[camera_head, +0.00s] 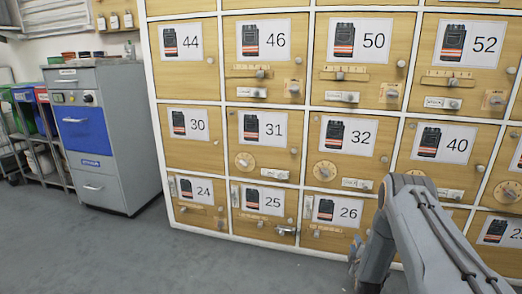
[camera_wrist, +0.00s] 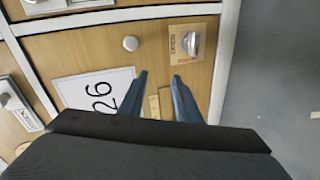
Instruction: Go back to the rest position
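My gripper (camera_wrist: 158,80) is open in the wrist view, its two blue-grey fingers apart with nothing seen held between them. It points at the wooden door numbered 26 (camera_wrist: 55,60), which appears turned sideways there. The number plate (camera_wrist: 98,90) lies to the left of the fingers, and a light wooden strip (camera_wrist: 165,100) shows between them. In the head view my grey arm reaches in from the lower right in front of door 26 (camera_head: 310,240). The gripper itself is mostly hidden there by the arm. I cannot tell whether the fingertips touch the door.
A wall of numbered wooden lockers (camera_head: 262,130) with knobs, dials and latches fills the middle and right. A round knob (camera_wrist: 130,43) and a metal latch (camera_wrist: 192,42) sit near the fingers. A grey cabinet (camera_head: 118,150) stands left. The grey floor (camera_head: 150,255) is clear.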

